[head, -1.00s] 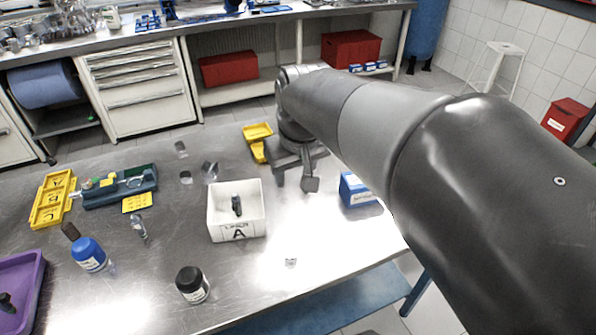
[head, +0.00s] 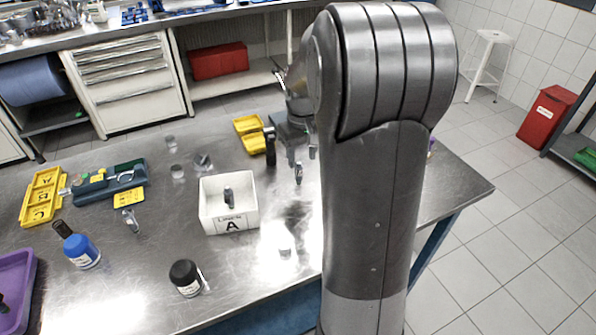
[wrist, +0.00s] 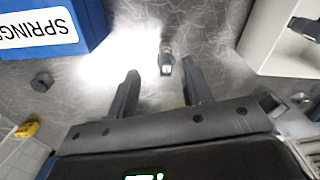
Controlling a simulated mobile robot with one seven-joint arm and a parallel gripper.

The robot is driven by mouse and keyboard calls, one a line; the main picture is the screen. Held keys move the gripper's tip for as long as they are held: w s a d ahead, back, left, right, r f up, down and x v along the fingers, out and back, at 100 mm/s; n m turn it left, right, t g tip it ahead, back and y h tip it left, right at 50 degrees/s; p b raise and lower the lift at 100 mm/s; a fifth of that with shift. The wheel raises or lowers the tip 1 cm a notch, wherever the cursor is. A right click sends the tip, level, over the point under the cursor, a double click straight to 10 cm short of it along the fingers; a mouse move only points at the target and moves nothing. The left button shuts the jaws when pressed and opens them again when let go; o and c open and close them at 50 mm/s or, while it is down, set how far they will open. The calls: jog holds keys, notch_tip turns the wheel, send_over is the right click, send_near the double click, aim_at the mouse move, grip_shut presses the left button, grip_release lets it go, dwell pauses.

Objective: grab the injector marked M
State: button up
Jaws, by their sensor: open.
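In the wrist view a small dark injector (wrist: 167,58) with a pale tag stands just beyond my gripper (wrist: 158,78), roughly between the two spread fingertips. The fingers are open and empty. I cannot read the tag's letter. In the head view an injector (head: 298,174) stands on the steel table just in front of my gripper (head: 286,157), right of the white bin. My arm hides part of that area. Another dark injector (head: 229,198) is inside the white bin marked A (head: 232,223).
The blue SPRINGS box (wrist: 50,40) is at left in the wrist view. A yellow tray (head: 249,133) lies behind the white bin. Black (head: 186,278) and blue-capped (head: 82,251) bottles stand toward the front. A purple tray (head: 22,268) is at far left.

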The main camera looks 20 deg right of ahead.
aim_at(299, 175)
jog(key=f, duration=0.7)
jog(key=shift+w+a+f, duration=0.1)
jog(key=shift+a+f, duration=0.05)
jog(key=shift+a, duration=0.25)
jog(key=shift+c, duration=0.5)
grip_shut()
